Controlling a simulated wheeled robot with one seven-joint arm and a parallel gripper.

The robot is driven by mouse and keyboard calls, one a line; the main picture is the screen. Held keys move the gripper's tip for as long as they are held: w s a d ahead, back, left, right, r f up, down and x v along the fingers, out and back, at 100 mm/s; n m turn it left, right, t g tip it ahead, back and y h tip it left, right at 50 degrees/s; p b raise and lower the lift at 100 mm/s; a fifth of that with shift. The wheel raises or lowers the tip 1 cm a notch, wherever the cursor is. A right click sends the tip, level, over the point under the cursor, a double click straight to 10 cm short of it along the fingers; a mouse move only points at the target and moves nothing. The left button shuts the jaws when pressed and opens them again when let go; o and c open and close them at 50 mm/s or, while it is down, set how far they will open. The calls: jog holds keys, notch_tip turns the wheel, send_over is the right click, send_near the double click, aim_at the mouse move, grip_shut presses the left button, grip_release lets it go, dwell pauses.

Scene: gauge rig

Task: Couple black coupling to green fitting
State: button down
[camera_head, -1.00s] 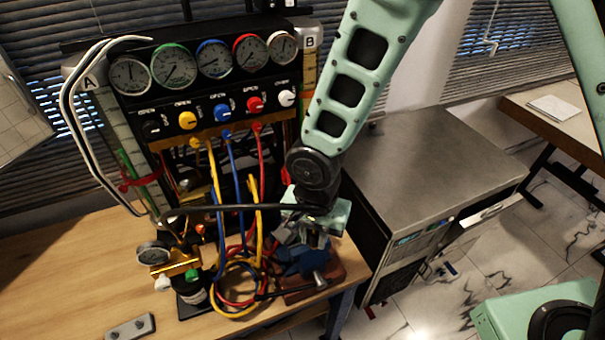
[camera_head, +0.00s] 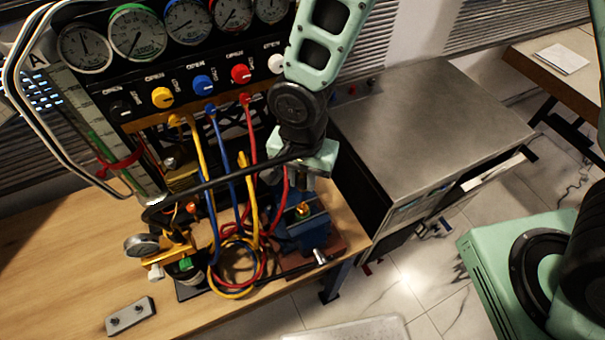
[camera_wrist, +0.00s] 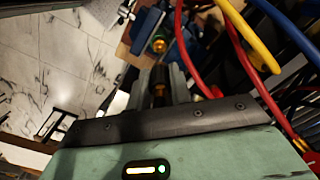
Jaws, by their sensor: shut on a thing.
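My gripper (camera_head: 303,172) is shut on the black coupling (camera_wrist: 158,90), which shows as a dark cylinder between the fingers in the wrist view. The black hose (camera_head: 225,182) runs from the gripper left to the rig. The gripper is above the blue vise (camera_head: 298,232), apart from the brass fitting (camera_head: 303,209) in it; that fitting also shows in the wrist view (camera_wrist: 158,45). The coupling is mostly hidden in the head view.
Yellow, blue and red hoses (camera_head: 237,270) hang and coil between the gripper and the green fitting. A small gauge (camera_head: 141,245) stands left of the brass block. A grey plate (camera_head: 130,317) lies at the table front. A metal cabinet (camera_head: 430,125) stands right.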

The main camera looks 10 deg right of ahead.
aim_at(303, 203)
jog(key=shift+f, duration=0.1)
jog(key=shift+f+b, duration=2.4)
jog(key=shift+f, duration=0.1)
jog(key=shift+f+b, duration=0.25)
jog(key=shift+b, duration=0.2)
jog(key=shift+f+b, duration=0.8)
jog(key=shift+f, duration=0.15)
jog(key=shift+f, duration=0.2)
jog(key=c, duration=0.9)
grip_release()
jog(key=shift+o, duration=0.2)
notch_tip(303, 203, up, 18)
jog(key=b, duration=0.3)
jog(key=shift+f+b, duration=0.25)
jog(key=shift+b, duration=0.1)
